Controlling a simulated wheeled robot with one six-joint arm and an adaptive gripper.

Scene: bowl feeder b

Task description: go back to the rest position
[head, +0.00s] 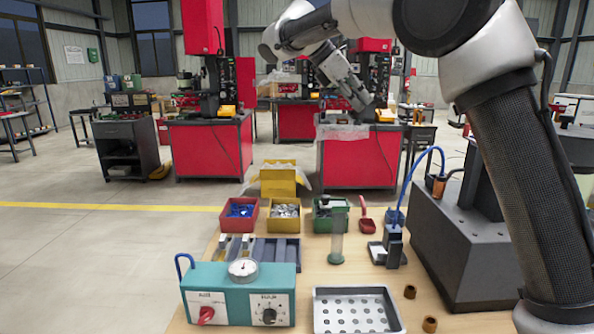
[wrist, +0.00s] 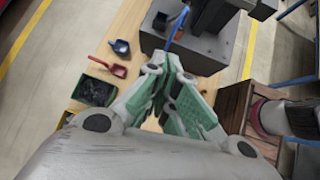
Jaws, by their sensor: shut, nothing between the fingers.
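My gripper (head: 366,104) is raised well above the far part of the wooden table (head: 290,236) in the head view, with the arm arching in from the right. In the wrist view my gripper (wrist: 166,100) shows its green-padded fingers closed together with nothing held. It touches no object that I can see. The arm links hide part of the background at upper right.
A red bin (head: 239,214), a yellow bin (head: 283,216) and a green bin (head: 325,219) stand on the table. A teal control box (head: 238,292), a metal tray (head: 357,311) and a dark machine base (head: 455,250) are nearer. Red workbenches (head: 208,146) stand behind.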

